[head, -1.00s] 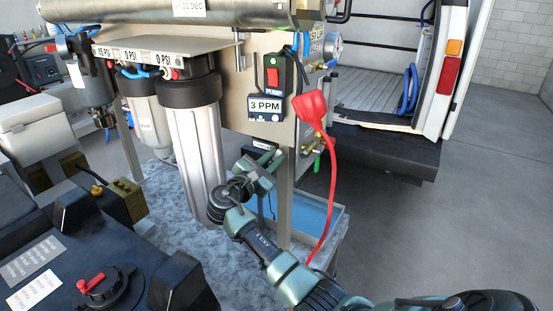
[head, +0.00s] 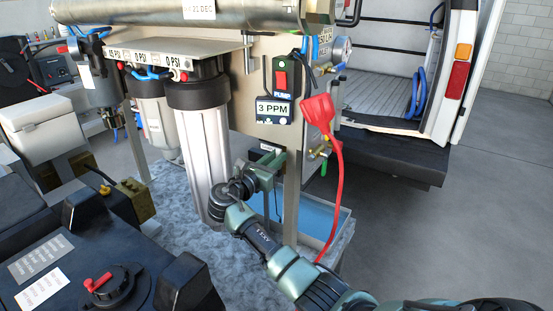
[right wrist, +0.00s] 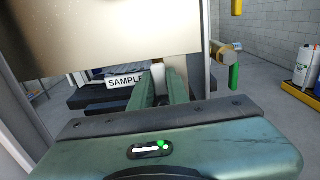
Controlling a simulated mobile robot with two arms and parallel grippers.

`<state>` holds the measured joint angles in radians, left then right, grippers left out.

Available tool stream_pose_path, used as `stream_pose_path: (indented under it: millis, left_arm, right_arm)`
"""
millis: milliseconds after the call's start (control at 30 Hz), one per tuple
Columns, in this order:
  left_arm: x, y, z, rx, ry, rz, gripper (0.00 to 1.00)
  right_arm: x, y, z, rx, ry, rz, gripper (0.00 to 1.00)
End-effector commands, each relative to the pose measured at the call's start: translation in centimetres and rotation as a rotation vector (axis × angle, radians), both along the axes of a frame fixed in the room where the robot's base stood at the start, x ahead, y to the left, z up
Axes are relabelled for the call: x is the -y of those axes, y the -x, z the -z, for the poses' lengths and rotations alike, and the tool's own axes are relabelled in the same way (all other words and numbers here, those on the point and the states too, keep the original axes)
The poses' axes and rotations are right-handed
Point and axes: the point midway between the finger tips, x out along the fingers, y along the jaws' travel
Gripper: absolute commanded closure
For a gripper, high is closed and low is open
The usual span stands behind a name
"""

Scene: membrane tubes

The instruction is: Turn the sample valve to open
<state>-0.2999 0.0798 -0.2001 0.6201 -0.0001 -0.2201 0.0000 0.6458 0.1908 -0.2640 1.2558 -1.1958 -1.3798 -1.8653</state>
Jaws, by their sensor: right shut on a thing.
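My right gripper (head: 278,160) is at the lower edge of the steel panel, below the white 3 PPM display (head: 274,110). In the right wrist view its two green fingers (right wrist: 163,88) are shut on a pale, upright piece (right wrist: 158,76), which I take to be the sample valve's handle. The SAMPLE label (right wrist: 125,82) is just left of the fingers. The valve body is mostly hidden by the gripper and panel, so I cannot tell how far it is turned. My left gripper is not in view.
A brass valve with a green lever (right wrist: 234,76) is right of the fingers. The filter housing (head: 203,150) stands left of my gripper. A blue tray (head: 310,215) is below.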

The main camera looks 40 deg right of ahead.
Motion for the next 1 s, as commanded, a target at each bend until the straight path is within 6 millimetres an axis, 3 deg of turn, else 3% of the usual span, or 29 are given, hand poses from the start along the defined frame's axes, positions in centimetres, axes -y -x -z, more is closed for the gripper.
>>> stream_pose_path:
  millis: [300,333,400,767,1000]
  left_arm:
    - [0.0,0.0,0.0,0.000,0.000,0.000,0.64]
    - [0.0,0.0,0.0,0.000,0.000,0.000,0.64]
    - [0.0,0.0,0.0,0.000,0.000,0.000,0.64]
    - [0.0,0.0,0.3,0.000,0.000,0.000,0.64]
    - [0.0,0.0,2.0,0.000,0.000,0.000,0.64]
  right_arm:
    - [0.0,0.0,0.2,-0.006,0.000,0.000,1.00]
    - [0.0,0.0,0.2,-0.005,0.000,0.000,0.78]
    - [0.0,0.0,0.1,-0.005,0.000,0.000,0.62]
    - [-0.4,0.1,0.2,-0.001,-0.001,-0.001,0.62]
    - [-3.8,1.4,0.5,0.000,-0.002,-0.003,0.62]
